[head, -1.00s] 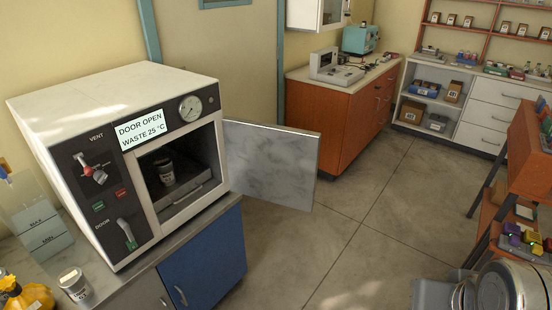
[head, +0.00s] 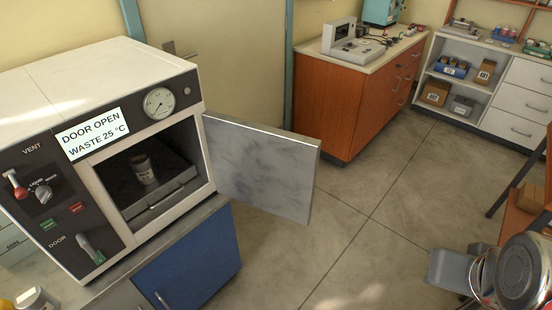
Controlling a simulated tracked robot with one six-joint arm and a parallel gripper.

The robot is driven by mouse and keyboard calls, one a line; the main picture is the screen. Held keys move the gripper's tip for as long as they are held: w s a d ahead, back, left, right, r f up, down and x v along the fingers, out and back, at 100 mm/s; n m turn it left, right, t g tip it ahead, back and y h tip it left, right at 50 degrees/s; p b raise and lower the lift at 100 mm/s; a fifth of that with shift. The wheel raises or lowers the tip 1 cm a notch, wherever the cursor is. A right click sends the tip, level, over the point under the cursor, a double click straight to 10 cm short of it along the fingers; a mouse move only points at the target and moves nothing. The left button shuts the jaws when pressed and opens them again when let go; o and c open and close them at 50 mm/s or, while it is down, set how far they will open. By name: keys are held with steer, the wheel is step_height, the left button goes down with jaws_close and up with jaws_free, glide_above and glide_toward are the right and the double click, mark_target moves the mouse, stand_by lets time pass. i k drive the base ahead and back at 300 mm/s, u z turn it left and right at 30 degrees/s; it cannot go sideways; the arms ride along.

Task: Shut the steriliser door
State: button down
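The steriliser (head: 75,75) is a white box with a dark front panel at the left of the head view. Its display (head: 93,132) reads DOOR OPEN, WASTE 25 °C. Its door (head: 262,168) is a grey marbled slab, hinged at the right side of the opening. It stands wide open, out to the right over the floor. A small labelled pot (head: 144,170) stands inside the dark chamber. A DOOR lever (head: 90,250) is low on the panel.
A blue cupboard (head: 192,262) carries the steriliser. Behind the door is an orange cabinet (head: 350,105) with instruments on top. White shelving (head: 510,90) stands at the back right. The floor (head: 375,200) in the middle is clear. A pot (head: 36,298) stands at the lower left.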

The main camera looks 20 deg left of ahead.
mark_target(271, 170)
steer(key=i, duration=2.65)
steer(key=u, duration=2.75)
